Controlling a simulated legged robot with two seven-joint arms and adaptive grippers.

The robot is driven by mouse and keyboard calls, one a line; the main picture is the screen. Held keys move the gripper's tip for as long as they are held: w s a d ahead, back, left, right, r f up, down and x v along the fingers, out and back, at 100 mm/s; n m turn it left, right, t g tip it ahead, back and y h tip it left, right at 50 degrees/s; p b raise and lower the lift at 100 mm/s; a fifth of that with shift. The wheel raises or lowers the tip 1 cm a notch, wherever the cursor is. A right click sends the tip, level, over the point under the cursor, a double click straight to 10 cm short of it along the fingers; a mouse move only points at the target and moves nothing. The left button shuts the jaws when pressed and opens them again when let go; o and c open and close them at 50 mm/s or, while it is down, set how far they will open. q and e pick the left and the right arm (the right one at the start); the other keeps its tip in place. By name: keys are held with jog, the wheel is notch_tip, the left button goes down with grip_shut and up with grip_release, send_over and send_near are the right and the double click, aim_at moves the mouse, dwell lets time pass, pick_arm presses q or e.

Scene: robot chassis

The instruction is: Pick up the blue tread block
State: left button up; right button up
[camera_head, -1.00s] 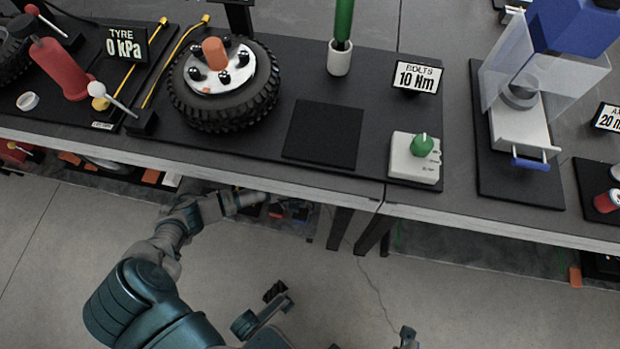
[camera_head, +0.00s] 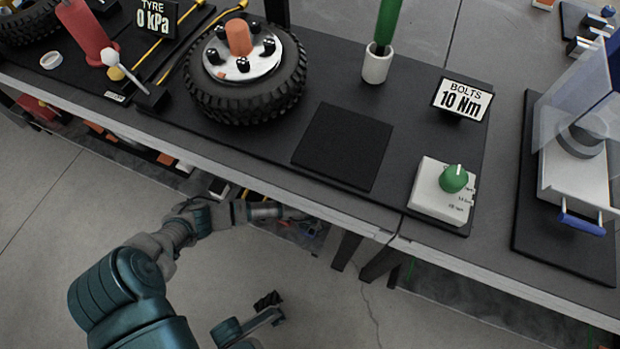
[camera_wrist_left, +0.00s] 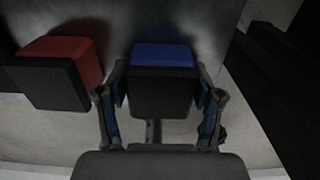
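The blue tread block (camera_wrist_left: 163,55), with a dark tread face (camera_wrist_left: 160,93), shows in the left wrist view between the two fingers of my left gripper (camera_wrist_left: 160,88). One finger is at each side, very close to the block. I cannot tell whether both fingers press on it. In the head view my left gripper (camera_head: 285,212) reaches in below the table's front edge, and the block cannot be made out clearly there.
A red block with a dark face (camera_wrist_left: 75,60) sits just left of my left gripper in the wrist view. The table (camera_head: 310,205) overhangs the lower space in the head view. Dark table legs (camera_head: 345,250) stand to the right of my gripper.

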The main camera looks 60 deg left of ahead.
pick_arm(q)
jog(key=c, duration=0.7)
